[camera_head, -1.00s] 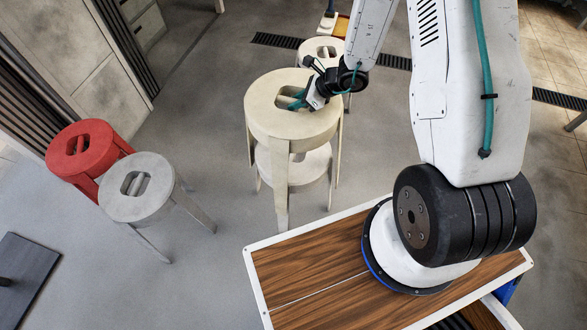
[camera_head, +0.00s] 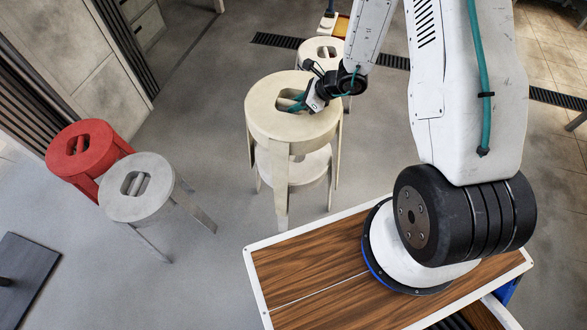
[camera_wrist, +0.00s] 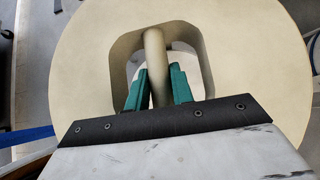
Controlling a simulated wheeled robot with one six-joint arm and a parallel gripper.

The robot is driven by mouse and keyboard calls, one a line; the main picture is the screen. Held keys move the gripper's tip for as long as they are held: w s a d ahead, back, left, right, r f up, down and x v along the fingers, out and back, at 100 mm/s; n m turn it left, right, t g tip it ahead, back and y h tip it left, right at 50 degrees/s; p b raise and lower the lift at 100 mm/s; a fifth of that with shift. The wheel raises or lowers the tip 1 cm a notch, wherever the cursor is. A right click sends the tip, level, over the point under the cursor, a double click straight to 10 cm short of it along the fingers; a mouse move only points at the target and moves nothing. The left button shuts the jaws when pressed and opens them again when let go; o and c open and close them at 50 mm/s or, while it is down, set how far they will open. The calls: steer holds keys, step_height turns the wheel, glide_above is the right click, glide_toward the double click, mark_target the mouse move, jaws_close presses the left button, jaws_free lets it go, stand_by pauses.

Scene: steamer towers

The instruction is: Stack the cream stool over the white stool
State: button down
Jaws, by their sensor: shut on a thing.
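The cream stool (camera_head: 270,125) is upright, directly above a paler white stool (camera_head: 312,168) whose seat shows between the cream stool's legs. A gap shows between the two seats. My gripper (camera_head: 298,103) reaches into the slot in the cream seat from the right. In the wrist view, the teal fingers of my gripper (camera_wrist: 157,88) are shut on the round bar across the slot of the cream stool (camera_wrist: 245,70). Whether the cream stool's feet touch the floor is unclear. Most of the white stool is hidden.
A red stool (camera_head: 70,155) and a grey stool (camera_head: 125,205) stand close together at the left. Another pale stool (camera_head: 312,47) stands just behind the stack. A dark flat plate (camera_head: 35,275) lies at lower left. Floor between the grey stool and stack is clear.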

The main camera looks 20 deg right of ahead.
step_height(320, 180, down, 8)
steer(key=shift+f, duration=0.25)
stand_by(7.4)
